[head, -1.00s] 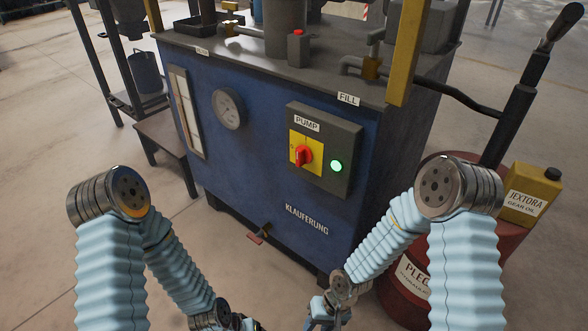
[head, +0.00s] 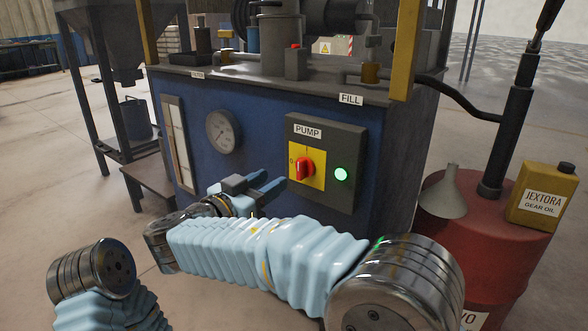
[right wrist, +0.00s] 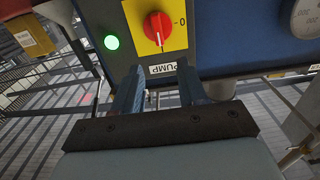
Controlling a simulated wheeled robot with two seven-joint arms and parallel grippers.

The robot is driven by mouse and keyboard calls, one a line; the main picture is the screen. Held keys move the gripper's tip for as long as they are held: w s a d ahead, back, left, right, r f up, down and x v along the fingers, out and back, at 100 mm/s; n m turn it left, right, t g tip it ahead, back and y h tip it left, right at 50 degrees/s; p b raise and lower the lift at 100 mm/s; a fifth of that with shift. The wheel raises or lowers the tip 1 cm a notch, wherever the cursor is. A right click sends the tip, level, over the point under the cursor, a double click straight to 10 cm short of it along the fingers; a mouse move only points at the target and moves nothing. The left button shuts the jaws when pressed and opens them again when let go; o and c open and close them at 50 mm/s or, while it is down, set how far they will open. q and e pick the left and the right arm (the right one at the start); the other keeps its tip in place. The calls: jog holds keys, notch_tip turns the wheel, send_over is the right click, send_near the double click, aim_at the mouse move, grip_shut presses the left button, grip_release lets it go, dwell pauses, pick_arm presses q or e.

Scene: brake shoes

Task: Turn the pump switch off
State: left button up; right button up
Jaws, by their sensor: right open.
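The pump switch (head: 305,168) is a red rotary knob on a yellow plate, under the label PUMP on a dark grey box (head: 353,135). Its handle looks upright, with the 0 mark to its left. A green lamp (head: 341,174) glows to its right. My right gripper (head: 284,180) is open and empty, just left of the switch and a little lower, apart from it. In the right wrist view the red knob (right wrist: 157,27) shows beyond the two open fingers (right wrist: 157,78). My left gripper is not in view.
The box is on the front of a blue cabinet (head: 245,170) with a round gauge (head: 223,132). A red drum (head: 470,250) with a funnel (head: 445,192) and a yellow oil can (head: 542,197) stands at right. Pipes and a red button unit (head: 296,63) are on top.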

aim_at(298, 164)
jog(key=x, duration=0.9)
jog(key=shift+w+d, duration=0.1)
jog(key=shift+w, duration=0.05)
grip_shut()
